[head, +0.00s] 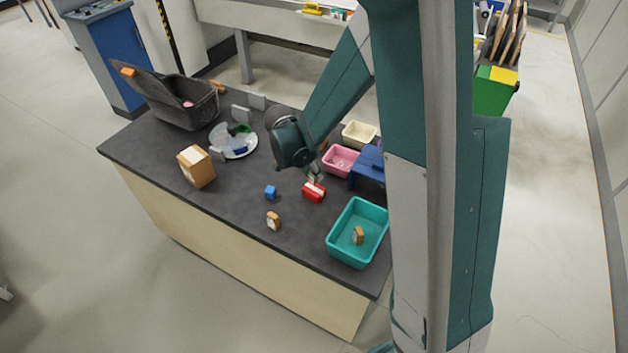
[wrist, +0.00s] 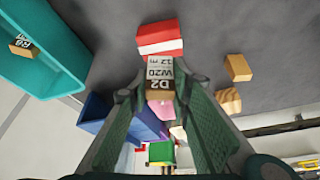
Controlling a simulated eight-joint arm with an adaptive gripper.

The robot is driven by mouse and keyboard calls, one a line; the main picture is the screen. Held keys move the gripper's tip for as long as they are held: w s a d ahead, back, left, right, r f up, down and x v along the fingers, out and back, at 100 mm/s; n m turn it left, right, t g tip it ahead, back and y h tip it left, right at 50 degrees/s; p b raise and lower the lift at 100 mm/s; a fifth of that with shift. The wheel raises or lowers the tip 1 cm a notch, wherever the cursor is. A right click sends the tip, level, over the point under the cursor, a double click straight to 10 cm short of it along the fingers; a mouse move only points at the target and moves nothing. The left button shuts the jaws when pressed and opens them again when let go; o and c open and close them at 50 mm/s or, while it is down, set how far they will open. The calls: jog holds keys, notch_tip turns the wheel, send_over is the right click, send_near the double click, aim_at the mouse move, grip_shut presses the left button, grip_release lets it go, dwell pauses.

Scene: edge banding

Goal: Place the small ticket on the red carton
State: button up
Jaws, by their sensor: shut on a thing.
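The red carton (head: 314,193), red with a white band, stands on the dark tabletop left of the teal bin. It also shows at the top of the wrist view (wrist: 160,38). My gripper (head: 314,176) is right at the carton's far side in the head view. In the wrist view my gripper (wrist: 160,92) is shut on the small ticket (wrist: 160,70), a pale piece with dark printed letters and a tan end. The ticket's far end meets the carton's near edge in the picture. I cannot tell whether they touch.
The teal bin (head: 345,258) holds a small tan block (head: 358,235). A blue cube (head: 270,192) and a small wooden block (head: 273,221) lie left of the carton. A pink bin (head: 341,160) and a blue box (head: 366,166) stand behind. The table's front left is mostly clear.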

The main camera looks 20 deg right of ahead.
aim_at(314, 180)
jog(key=shift+f, duration=0.1)
jog(key=shift+f, duration=2)
jog(key=shift+f+b, duration=0.15)
jog(key=shift+b, duration=0.15)
jog(key=o, duration=0.7)
jog(key=shift+p+v, duration=0.5)
jog(key=shift+v, duration=5.65)
jog(key=shift+s, duration=0.1)
